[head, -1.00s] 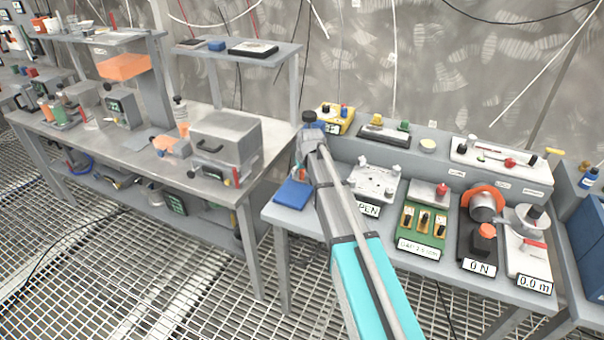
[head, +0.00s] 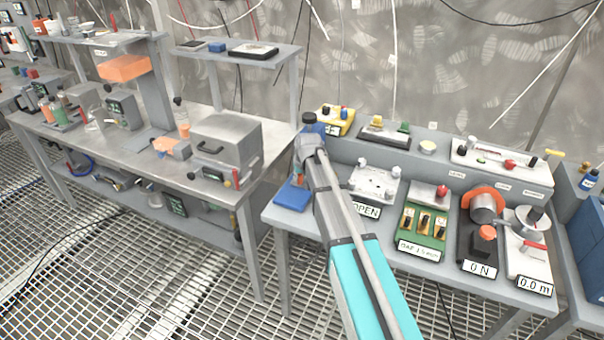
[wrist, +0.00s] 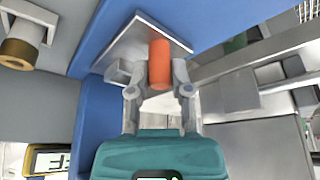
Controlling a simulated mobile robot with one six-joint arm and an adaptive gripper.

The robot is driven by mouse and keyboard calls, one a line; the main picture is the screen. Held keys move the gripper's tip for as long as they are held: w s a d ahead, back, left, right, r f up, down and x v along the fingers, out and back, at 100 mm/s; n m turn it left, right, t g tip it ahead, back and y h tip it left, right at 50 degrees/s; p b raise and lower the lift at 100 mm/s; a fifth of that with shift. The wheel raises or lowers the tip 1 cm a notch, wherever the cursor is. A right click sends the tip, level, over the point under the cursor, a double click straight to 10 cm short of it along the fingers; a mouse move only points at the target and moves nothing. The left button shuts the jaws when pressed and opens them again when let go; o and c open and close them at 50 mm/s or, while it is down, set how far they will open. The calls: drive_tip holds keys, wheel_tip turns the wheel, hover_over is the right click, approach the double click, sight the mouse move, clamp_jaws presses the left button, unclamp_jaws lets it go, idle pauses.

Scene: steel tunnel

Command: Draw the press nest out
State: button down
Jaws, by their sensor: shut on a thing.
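My gripper (wrist: 158,82) is shut on an upright-looking orange cylindrical handle (wrist: 159,62) in the wrist view. A silver plate (wrist: 130,45) lies right behind the handle and looks like the press nest. The plate sits against a blue body (wrist: 92,110), which looks like part of the press. How far the plate stands out of the press cannot be told. A blue flat base (head: 291,196) shows left of my arm at the bench corner, and a sign reading OPEN (head: 366,211) stands to the right.
On the right bench, a white fixture plate (head: 374,185), a green switch board (head: 424,226) and a black unit with an orange ring (head: 480,235) stand right of my arm. A grey box (head: 226,142) stands on the left bench. A gap separates the benches.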

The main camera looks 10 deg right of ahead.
drive_tip(key=s+a, duration=0.1)
drive_tip(key=s, duration=0.1)
drive_tip(key=s+a, duration=0.2)
drive_tip(key=s, duration=0.1)
drive_tip(key=s+a, duration=0.1)
drive_tip(key=s, duration=0.1)
drive_tip(key=shift+s+a, duration=0.15)
drive_tip(key=shift+s, duration=0.2)
drive_tip(key=c, duration=0.5)
unclamp_jaws()
drive_tip(key=shift+w, duration=0.1)
drive_tip(key=shift+c, duration=0.2)
drive_tip(key=shift+w, duration=0.1)
